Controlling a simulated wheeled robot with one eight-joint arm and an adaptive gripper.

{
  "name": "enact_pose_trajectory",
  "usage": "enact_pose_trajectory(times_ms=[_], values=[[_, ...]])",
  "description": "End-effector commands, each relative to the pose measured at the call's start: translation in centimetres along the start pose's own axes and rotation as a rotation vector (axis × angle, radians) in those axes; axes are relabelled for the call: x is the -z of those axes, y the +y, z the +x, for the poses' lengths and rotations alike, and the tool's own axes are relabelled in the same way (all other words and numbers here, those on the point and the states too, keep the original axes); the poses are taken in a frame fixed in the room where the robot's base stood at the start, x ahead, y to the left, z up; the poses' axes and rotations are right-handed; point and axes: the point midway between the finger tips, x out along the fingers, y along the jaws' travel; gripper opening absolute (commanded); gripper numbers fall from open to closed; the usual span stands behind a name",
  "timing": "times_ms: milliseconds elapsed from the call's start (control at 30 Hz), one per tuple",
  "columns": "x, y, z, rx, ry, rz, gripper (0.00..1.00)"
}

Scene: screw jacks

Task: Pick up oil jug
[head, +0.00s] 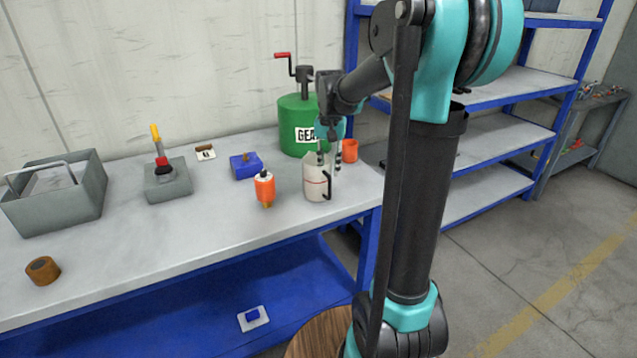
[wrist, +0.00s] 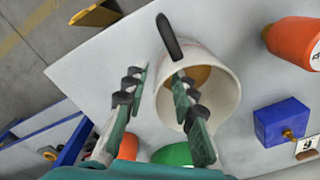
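The oil jug (head: 313,186) looks like the white jug with a black handle near the right front of the workbench, standing upright. In the wrist view I look down into the jug (wrist: 229,85), with brownish contents inside and its dark handle (wrist: 168,36) at the top. My gripper (head: 329,160) is at the jug's top, pointing down. In the wrist view my gripper (wrist: 160,76) is open, one finger left of the near rim and the other over the mouth. I cannot tell whether either finger touches the jug.
An orange bottle (head: 265,188) stands left of the jug. A green gear-oil drum (head: 293,115) with a crank and an orange cup (head: 350,150) are behind it. A blue block (head: 245,166) lies farther left. The workbench front (head: 215,222) is clear.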

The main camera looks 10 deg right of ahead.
Motion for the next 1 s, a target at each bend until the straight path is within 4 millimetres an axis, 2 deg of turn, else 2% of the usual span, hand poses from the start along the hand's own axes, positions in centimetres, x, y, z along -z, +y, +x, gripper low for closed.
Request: enact_pose_trajectory(times_ms=[100,200,467,667,1000], values=[[-0.1,0.0,1.6,0.0,0.0,0.0,0.26],[0.0,0.0,2.4,0.0,0.0,0.0,0.26],[-0.1,0.0,2.6,0.0,0.0,0.0,0.26],[-0.1,0.0,2.5,0.0,0.0,0.0,0.02],[-0.1,0.0,2.5,0.0,0.0,0.0,0.0]])
